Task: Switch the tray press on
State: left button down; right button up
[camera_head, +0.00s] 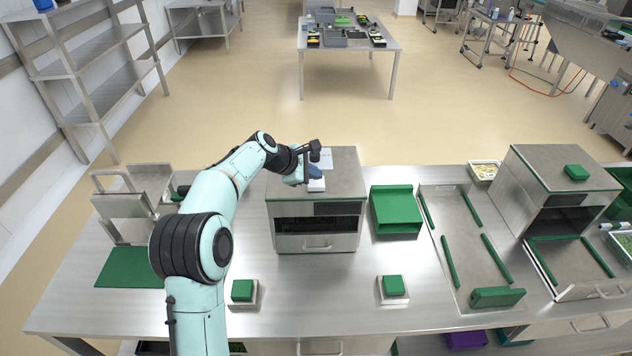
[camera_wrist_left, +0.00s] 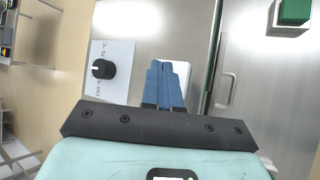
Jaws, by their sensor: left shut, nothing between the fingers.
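The tray press appears to be the steel box (camera_head: 285,215) in the middle of the bench, with a dark front slot and a drawer handle. A white control panel (camera_head: 326,155) lies on its top and also shows in the wrist view (camera_wrist_left: 120,52), with a black knob (camera_wrist_left: 103,69) and small markings. My right gripper is not in view.
A green tray (camera_head: 397,210) stands right of the press. Green buttons on steel bases (camera_head: 242,291) (camera_head: 393,286) sit at the bench's front. A second steel machine (camera_head: 555,180) stands at the right, a steel rack (camera_head: 128,205) at the left. The bench front centre is clear.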

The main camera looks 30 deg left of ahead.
pick_arm(q)
jog(key=shift+f, duration=0.4)
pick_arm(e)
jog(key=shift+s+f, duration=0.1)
pick_arm(q)
jog(key=shift+f, duration=0.15)
jog(key=shift+r, duration=0.6)
jog(key=shift+r+p, duration=0.1)
jog(key=shift+p, duration=0.2)
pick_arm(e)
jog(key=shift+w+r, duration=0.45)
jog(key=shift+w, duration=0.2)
